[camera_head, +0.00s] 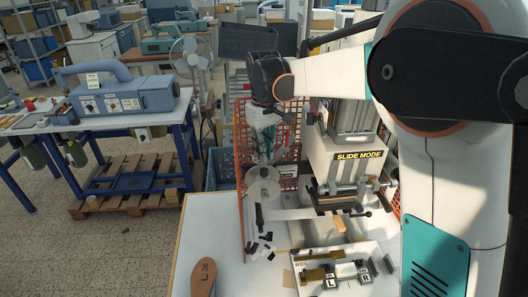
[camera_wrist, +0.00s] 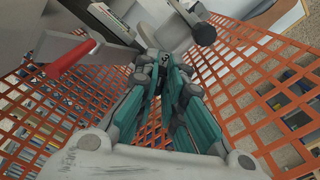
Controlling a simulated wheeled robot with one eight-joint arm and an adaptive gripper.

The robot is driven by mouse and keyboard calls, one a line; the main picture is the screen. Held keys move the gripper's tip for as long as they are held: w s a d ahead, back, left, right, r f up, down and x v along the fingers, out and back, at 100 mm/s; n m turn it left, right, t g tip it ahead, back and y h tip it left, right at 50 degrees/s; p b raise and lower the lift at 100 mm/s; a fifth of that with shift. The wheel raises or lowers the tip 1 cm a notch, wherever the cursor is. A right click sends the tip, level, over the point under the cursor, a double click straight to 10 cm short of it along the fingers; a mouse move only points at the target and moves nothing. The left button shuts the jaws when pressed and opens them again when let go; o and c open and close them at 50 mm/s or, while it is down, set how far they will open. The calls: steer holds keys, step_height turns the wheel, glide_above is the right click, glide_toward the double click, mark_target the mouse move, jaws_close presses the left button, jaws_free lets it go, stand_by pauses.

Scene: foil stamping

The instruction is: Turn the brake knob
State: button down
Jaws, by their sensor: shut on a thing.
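My gripper (camera_wrist: 165,62) has teal fingers that come together at their tips in the wrist view. They are shut on a small dark part, which looks like the brake knob, mostly hidden between the tips. In the head view my gripper (camera_head: 262,150) hangs beside the stamping machine (camera_head: 345,158), marked SLIDE MODE, just above a grey disc (camera_head: 263,187) that looks like a reel. The knob itself cannot be made out in the head view.
An orange mesh guard (camera_wrist: 250,100) surrounds the gripper closely. A red handle (camera_wrist: 70,58) and a black ball knob (camera_wrist: 204,34) stick out nearby. The white table (camera_head: 215,230) holds a shoe sole (camera_head: 204,278) and a jig plate (camera_head: 340,270); its left part is mostly clear.

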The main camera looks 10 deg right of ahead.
steer(key=shift+m, duration=0.7)
steer(key=shift+r, duration=0.1)
steer(key=c, duration=1.7)
jaws_free()
step_height(320, 180, up, 12)
